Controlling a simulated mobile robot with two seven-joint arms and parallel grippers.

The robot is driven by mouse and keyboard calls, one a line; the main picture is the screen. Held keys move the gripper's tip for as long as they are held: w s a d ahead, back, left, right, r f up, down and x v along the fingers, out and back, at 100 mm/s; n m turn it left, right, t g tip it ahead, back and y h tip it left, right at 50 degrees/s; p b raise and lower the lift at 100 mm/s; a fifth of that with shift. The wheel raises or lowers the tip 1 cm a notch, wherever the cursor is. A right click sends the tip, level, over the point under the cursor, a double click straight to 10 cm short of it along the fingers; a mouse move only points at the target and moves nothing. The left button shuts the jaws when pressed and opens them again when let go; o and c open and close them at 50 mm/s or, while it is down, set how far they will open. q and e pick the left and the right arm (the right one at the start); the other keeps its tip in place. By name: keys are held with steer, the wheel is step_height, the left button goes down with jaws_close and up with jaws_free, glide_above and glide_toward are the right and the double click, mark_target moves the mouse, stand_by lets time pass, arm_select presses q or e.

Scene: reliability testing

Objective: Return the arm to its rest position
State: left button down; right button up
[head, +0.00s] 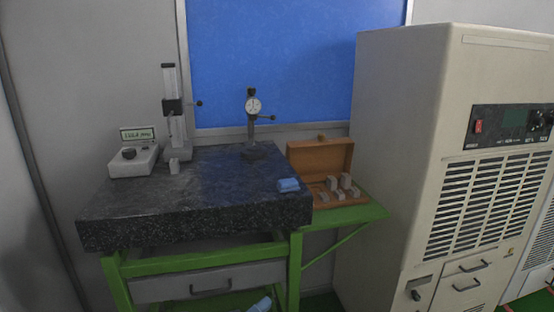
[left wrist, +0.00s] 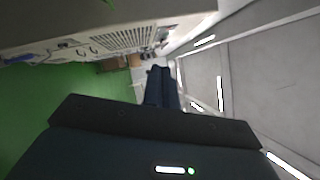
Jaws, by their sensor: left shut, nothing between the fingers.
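In the left wrist view my left gripper (left wrist: 161,88) is shut, its two dark fingers side by side with nothing between them. It points along the room, away from the things on the bench. Neither gripper shows in the head view, and my right gripper is in neither view.
A dark granite table (head: 215,215) on a green frame holds a height gauge (head: 171,90), a display box (head: 134,160), a dial indicator stand (head: 252,125) and a blue cloth (head: 288,185). An open wooden box (head: 320,155) of metal blocks sits right. A beige cabinet (head: 400,130) stands further right.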

arm_select(q)
steer(key=s+a+f+n+g+y, duration=0.1)
steer(key=s+a+f+n+y, duration=0.3)
steer(key=f+n, duration=0.3)
steer(key=s+a+f+n+g+y, duration=0.1)
steer(key=s+a+f+n+y, duration=0.3)
steer(key=s+f+n, duration=0.3)
steer(key=s+a+f+n+g+y, duration=0.1)
steer(key=s+a+f+n+y, duration=0.3)
steer(key=f+n, duration=0.5)
steer(key=s+n, duration=0.2)
steer(key=n, duration=0.3)
steer(key=shift+s+n+g+y, duration=0.2)
steer(key=shift+n+g+y, duration=0.2)
steer(key=shift+f, duration=0.1)
